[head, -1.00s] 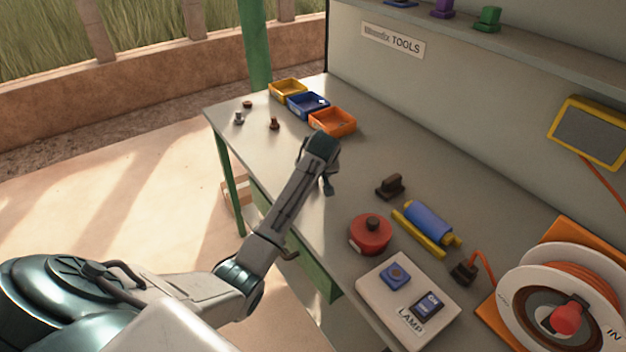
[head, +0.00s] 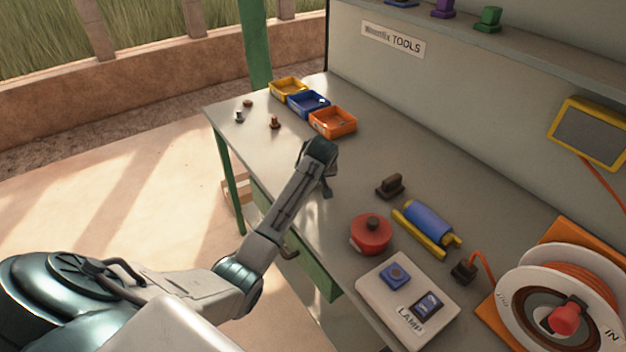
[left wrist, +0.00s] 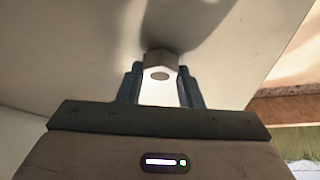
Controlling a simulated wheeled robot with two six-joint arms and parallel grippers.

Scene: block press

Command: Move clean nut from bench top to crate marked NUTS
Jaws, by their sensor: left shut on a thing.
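My left gripper (head: 327,190) is low over the bench top (head: 365,160), on the near side of the crates. In the left wrist view the nut (left wrist: 160,62), a pale grey hexagonal piece with a dark hole, is between the two fingers of my left gripper (left wrist: 159,84), which is shut on it. The nut is hidden in the head view. A yellow crate (head: 275,93), a blue crate (head: 296,107) and an orange crate (head: 331,131) stand in a row at the far end; their markings are too small to read. My right gripper is out of view.
A grey bolt (head: 239,116), a rusty bolt (head: 275,123) and a small rusty piece (head: 248,103) are left of the crates. A red round object (head: 370,236), a dark block (head: 391,187), a blue cylinder (head: 429,222) and a lamp switch panel (head: 380,295) are nearer.

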